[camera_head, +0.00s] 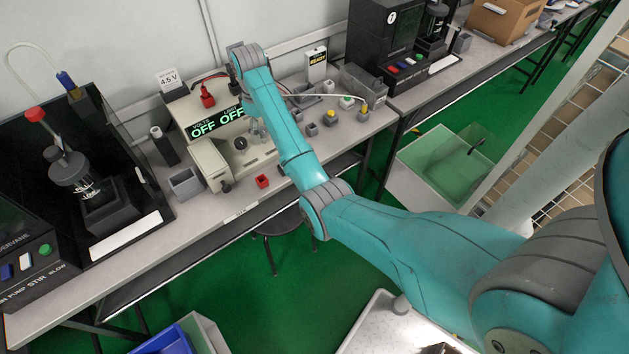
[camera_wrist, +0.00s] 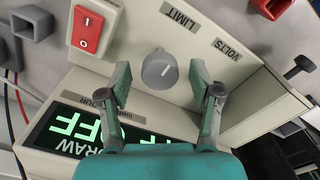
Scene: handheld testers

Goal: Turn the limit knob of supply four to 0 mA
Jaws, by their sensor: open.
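A beige supply (camera_head: 207,159) stands on the bench in the head view, its green display (camera_head: 217,123) reading OFF OFF. In the wrist view its panel appears upside down, with a round grey knob (camera_wrist: 160,70) near the LIMIT label (camera_wrist: 180,17). A pale mark shows on the knob's face. My gripper (camera_wrist: 160,79) is open, with one finger on each side of the knob and visible gaps between. I see no number four on the supply.
A red rocker switch (camera_wrist: 87,30) is on the panel beside the knob, left of my fingers. A black side knob (camera_wrist: 298,68) sticks out at right. Cables run close by.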

